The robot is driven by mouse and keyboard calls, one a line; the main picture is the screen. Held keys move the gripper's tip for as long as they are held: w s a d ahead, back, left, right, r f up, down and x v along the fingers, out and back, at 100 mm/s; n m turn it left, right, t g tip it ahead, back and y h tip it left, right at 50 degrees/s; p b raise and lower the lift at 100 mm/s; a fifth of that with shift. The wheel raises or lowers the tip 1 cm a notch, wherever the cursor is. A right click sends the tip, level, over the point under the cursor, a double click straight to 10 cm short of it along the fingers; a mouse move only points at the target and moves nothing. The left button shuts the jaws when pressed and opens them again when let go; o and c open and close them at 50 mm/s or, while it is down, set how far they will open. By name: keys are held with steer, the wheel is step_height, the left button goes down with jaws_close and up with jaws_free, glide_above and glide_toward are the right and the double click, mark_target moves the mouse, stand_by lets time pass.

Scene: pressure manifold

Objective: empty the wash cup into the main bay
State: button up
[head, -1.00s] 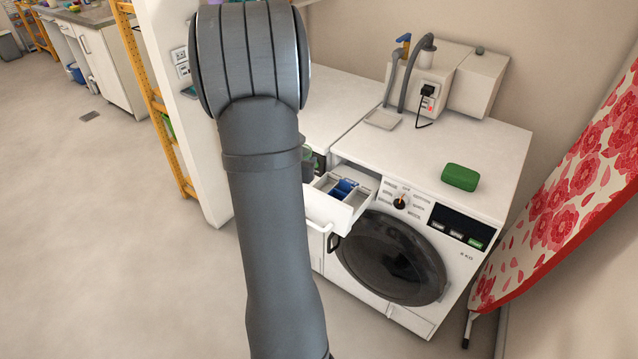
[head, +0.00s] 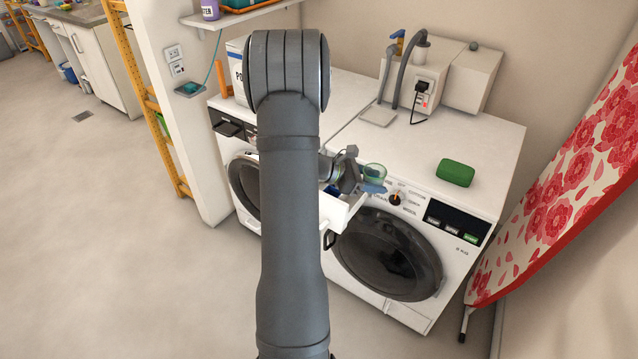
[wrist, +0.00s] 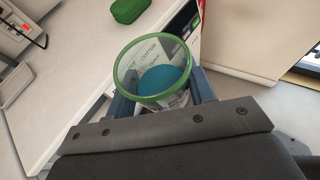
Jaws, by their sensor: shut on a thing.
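The wash cup (head: 374,173) is clear with a green rim and is held over the open detergent drawer (head: 340,212) of the washing machine. My gripper (head: 362,187) is shut on the cup. In the wrist view the cup (wrist: 154,72) sits between the blue fingers (wrist: 160,103), with blue liquid inside. It looks near upright in the head view. The drawer's compartments, including the main bay, are mostly hidden behind my arm and gripper; a bit of blue shows inside.
A green block (head: 456,172) lies on the machine top. The control knob (head: 395,198) is close to the cup's right. A box with hoses (head: 412,78) stands at the back. A patterned ironing board (head: 570,185) leans at the right.

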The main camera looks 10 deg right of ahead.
steer(key=s+a+f+m+g+y, duration=0.1)
steer(key=s+f+m+g+y, duration=0.35)
steer(key=m+y, duration=0.75)
steer(key=s+a+f+m+g+y, duration=0.1)
steer(key=s+f+m+g+y, duration=0.4)
steer(key=m+y, duration=0.65)
steer(key=w+r+m+t+h, duration=0.1)
steer(key=w+m+t+h, duration=0.2)
steer(key=w+m+t, duration=1.6)
steer(key=shift+w+a+r+m+t+h, duration=0.3)
steer(key=shift+m+t, duration=1.15)
steer(key=shift+m, duration=1.3)
steer(key=shift+a, duration=0.1)
